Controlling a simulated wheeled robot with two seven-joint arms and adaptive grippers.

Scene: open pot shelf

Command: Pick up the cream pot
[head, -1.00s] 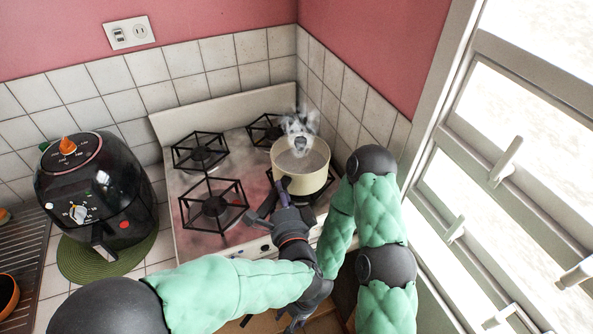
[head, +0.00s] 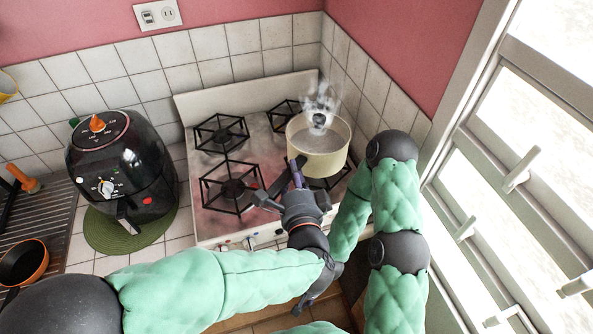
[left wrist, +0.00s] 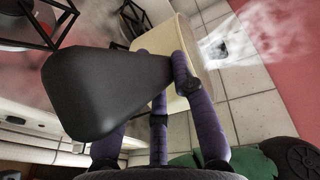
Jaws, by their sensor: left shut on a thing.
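The cream pot (head: 331,160) stands upright at the right front burner of the stove, with pale steam above its open top. My left gripper (head: 294,174) is shut on its dark handle, on the near side of the pot. The left wrist view shows the black handle (left wrist: 110,90) among the purple fingers (left wrist: 178,85), with the cream pot wall (left wrist: 160,40) beyond. I cannot tell whether the pot touches its grate. A dark part low in the head view (head: 318,288) seems to be my right gripper; its fingers are unclear.
The stove (head: 215,228) has bare black grates (head: 232,188) left of the pot. A black air fryer (head: 122,165) stands on a green mat (head: 103,238) further left. Tiled walls (head: 335,62) close the corner behind the pot. A window (head: 520,150) is at the right.

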